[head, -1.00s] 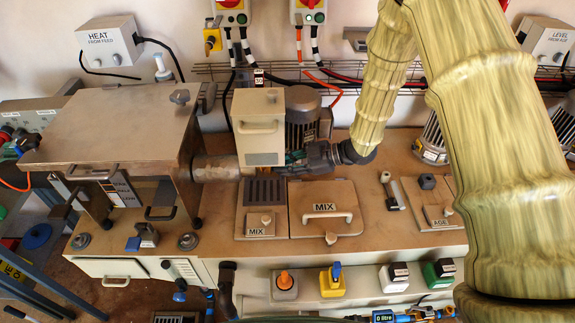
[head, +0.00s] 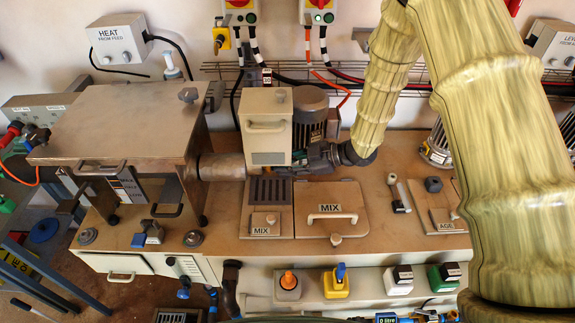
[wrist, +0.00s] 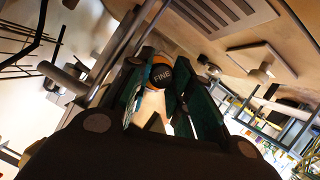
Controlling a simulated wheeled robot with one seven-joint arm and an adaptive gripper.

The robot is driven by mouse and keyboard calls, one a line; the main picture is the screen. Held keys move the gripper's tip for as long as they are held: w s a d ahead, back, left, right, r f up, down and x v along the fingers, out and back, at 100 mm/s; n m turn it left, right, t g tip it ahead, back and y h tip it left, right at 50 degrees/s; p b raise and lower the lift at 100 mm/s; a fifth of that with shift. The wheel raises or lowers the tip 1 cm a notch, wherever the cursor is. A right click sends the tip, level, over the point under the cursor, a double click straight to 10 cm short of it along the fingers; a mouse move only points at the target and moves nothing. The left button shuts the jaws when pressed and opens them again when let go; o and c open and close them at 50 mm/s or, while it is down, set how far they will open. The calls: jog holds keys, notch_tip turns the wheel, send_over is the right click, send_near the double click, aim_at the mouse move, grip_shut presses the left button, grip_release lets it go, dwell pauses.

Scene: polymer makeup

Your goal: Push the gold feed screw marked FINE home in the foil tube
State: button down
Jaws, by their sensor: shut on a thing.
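The feed screw (wrist: 162,77) shows in the wrist view as a round gold-orange end with a dark band marked FINE. It sits between the teal-lined fingers of my gripper (wrist: 156,92), which is shut on it. In the head view my gripper (head: 318,158) is low over the bench, just right of the beige mixer box and in front of the grey motor. The screw cannot be made out there. A dull metallic tube (head: 218,167) runs from the left housing to the mixer box; I cannot tell if it is the foil tube or how deep the screw sits.
The beige mixer box (head: 265,125) and ribbed motor (head: 307,118) stand close around my gripper. A MIX lid (head: 330,206) with a raised handle and a dark grate (head: 270,190) lie in front. A metal housing (head: 120,125) stands at left.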

jog(key=shift+a, duration=1.05)
jog(key=c, duration=1.2)
grip_release()
jog(key=shift+a, duration=0.1)
jog(key=v, duration=1.2)
jog(key=shift+f, duration=0.1)
